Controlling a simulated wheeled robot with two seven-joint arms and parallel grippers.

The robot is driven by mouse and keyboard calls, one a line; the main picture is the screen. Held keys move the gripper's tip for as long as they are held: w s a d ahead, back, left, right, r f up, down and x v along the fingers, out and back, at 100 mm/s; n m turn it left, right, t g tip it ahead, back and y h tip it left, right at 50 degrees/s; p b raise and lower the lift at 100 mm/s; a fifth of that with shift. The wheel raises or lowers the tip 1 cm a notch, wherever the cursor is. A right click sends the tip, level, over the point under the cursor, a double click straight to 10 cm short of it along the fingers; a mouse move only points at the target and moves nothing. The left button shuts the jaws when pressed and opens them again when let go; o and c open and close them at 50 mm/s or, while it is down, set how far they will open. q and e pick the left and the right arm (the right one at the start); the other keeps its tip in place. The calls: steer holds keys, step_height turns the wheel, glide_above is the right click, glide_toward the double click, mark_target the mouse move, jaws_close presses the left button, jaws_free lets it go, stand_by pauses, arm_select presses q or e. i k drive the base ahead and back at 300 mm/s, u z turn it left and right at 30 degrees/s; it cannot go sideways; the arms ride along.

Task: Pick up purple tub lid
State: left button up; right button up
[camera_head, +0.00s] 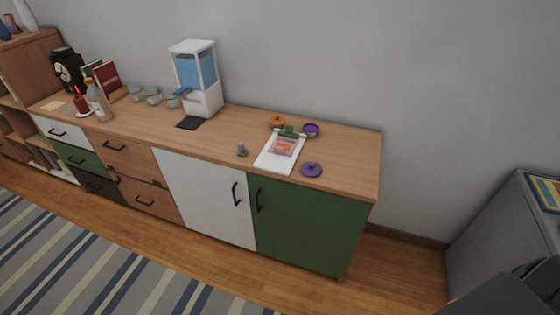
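The purple tub lid (312,170) lies flat on the wooden sideboard top, near its front edge at the right end. It looks like a round purple disc with a small knob in the middle. A small purple tub (311,130) stands behind it, close to the wall. Neither gripper can be made out. A dark shape at the bottom right corner may be part of my own body.
A clipboard (272,160) lies left of the lid, with an orange item (276,121) behind it and a small grey object (242,150) to its left. A water dispenser (197,78) stands farther left. A grey cabinet (500,235) is at right. Floor in front is clear.

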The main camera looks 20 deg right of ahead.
mark_target(310, 169)
steer(key=z, duration=0.15)
steer(key=i, duration=0.95)
steer(key=z, duration=0.7)
